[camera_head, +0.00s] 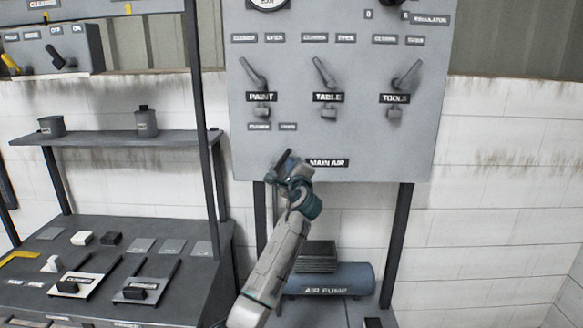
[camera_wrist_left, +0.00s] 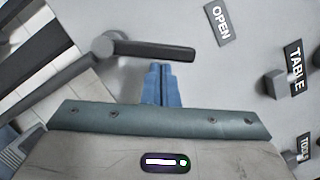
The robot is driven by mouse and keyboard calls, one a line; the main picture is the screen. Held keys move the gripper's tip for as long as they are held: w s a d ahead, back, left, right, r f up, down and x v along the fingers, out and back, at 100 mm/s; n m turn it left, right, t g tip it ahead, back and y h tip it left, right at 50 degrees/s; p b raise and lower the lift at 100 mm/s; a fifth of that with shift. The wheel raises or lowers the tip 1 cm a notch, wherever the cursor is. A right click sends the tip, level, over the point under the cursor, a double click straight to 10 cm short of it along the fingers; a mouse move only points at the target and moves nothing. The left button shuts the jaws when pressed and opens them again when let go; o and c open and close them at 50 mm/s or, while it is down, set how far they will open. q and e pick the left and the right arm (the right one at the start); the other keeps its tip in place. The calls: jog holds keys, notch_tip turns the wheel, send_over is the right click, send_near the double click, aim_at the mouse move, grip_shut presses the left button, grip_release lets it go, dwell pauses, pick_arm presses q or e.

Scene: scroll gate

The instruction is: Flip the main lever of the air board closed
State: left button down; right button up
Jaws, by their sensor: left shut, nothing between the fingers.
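The grey air board (camera_head: 420,150) stands upright in the head view, with a MAIN AIR label (camera_head: 328,162) near its bottom edge. My left gripper (camera_head: 287,162) is shut and empty in front of the board, just left of that label, and hides part of the board there. In the left wrist view, its blue fingers (camera_wrist_left: 160,72) are close together. A lever with a dark bar handle (camera_wrist_left: 155,50) and a round grey pivot lies just beyond the fingertips; I cannot tell whether they touch. In the head view I cannot clearly separate this lever from the gripper.
PAINT (camera_head: 253,73), TABLE (camera_head: 324,73) and TOOLS (camera_head: 407,77) levers sit higher on the board. An OPEN label (camera_wrist_left: 223,22) is near the fingers in the wrist view. An air pump (camera_head: 340,280) stands below; a shelf (camera_head: 120,139) and sloped console (camera_head: 200,275) are left.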

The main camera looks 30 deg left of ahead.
pick_arm(q)
jog(key=shift+a+r+n+g, duration=0.15)
jog(key=shift+r+n+g, duration=0.2)
jog(key=shift+n, duration=0.55)
jog(key=s+a+n, duration=0.1)
jog(key=n, duration=0.2)
jog(key=s+a+r+n+g+h, duration=0.1)
jog(key=a+n, duration=0.1)
jog(key=n, duration=0.2)
jog(key=s+a+r+n+b, duration=0.1)
jog(key=a+n, duration=0.1)
jog(key=n, duration=0.2)
jog(key=shift+s+a+r+g+h, duration=0.2)
jog(key=shift+a+g+h, duration=0.05)
jog(key=shift+g+h, duration=0.15)
dwell(0.5)
